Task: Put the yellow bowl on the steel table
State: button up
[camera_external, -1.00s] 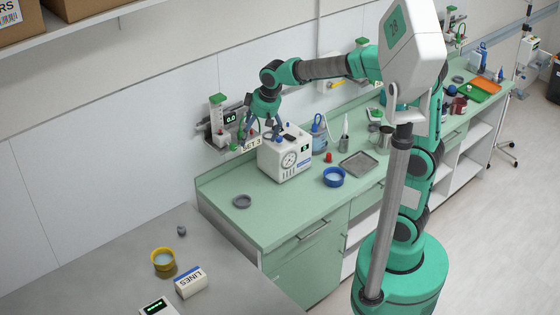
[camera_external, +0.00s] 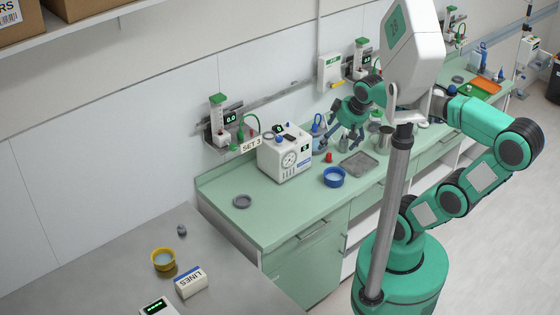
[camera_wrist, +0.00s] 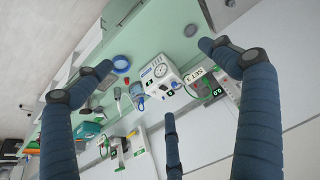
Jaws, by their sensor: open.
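The yellow bowl (camera_external: 163,259) stands upright on the grey steel table (camera_external: 225,284) at the lower left of the external view. It looks pale blue inside. My gripper (camera_external: 347,131) is open and empty, above the green counter near its back, far from the bowl. In the wrist view, its blue-grey fingers are spread apart with nothing between them, and the yellow bowl is not visible there.
A white "LINES" box (camera_external: 191,281) stands close to the yellow bowl. The green counter (camera_external: 290,213) holds a white machine (camera_external: 285,155), a blue bowl (camera_external: 334,177), a grey tray (camera_external: 358,164) and a small grey dish (camera_external: 242,201). The counter's front left is mostly clear.

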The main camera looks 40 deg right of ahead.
jog(key=s, duration=0.1)
jog(key=s+d+f, duration=0.1)
jog(key=s, duration=0.2)
jog(key=shift+s+d+f, duration=0.3)
jog(key=shift+d, duration=0.05)
notch_tip(320, 180, down, 7)
jog(key=b, duration=0.6)
jog(key=shift+r+b, duration=0.2)
jog(key=shift+b, duration=0.15)
dwell(0.8)
